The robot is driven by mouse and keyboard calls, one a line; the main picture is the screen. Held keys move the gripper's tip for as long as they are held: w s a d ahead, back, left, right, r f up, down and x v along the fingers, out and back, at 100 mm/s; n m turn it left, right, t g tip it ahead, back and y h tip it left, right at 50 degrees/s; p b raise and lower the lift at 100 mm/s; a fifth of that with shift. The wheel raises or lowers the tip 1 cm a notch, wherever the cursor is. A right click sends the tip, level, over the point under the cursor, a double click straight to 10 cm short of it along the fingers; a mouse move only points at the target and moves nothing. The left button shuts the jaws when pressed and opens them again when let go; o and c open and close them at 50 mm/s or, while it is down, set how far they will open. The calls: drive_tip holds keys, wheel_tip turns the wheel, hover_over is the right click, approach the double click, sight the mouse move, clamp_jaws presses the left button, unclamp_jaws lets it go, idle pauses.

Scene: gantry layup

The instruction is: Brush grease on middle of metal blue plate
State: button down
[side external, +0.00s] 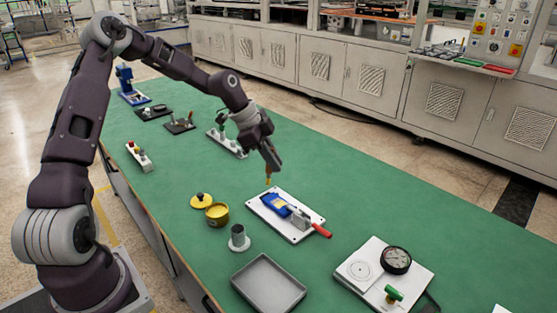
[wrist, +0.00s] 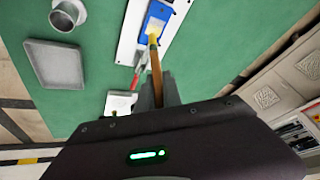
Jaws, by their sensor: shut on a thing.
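My gripper (side external: 273,160) is shut on a brush (side external: 268,181), which points down with its yellowish tip low. In the wrist view, my gripper (wrist: 157,92) holds the brush's brown handle (wrist: 156,72). The metal blue plate (side external: 273,205) lies on a white base (side external: 294,236), beside a grey clamp with a red handle (side external: 321,230). In the side view, the tip appears above the base's far left edge, apart from the plate. In the wrist view, the tip overlaps the blue plate (wrist: 160,13); contact cannot be told there. An open yellow tin (side external: 217,215) stands left of the base.
A yellow lid (side external: 201,201) lies beside the tin. A grey cylinder (side external: 238,236) on a round foot and a grey tray (side external: 268,283) stand nearer the camera. A gauge board (side external: 367,272) is at right.

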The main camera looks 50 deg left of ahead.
drive_tip(key=f, duration=0.2)
drive_tip(key=w+f, duration=0.1)
drive_tip(key=f, duration=0.2)
drive_tip(key=w+f, duration=0.1)
drive_tip(key=f, duration=0.2)
drive_tip(key=shift+s+r, duration=0.1)
drive_tip(key=shift+s, duration=0.3)
drive_tip(key=shift+s+r, duration=0.2)
drive_tip(key=shift+r, duration=1.15)
drive_tip(key=shift+s+r, duration=0.2)
drive_tip(key=shift+r, duration=1.1)
drive_tip(key=shift+s+r, duration=0.2)
drive_tip(key=shift+r, duration=1.15)
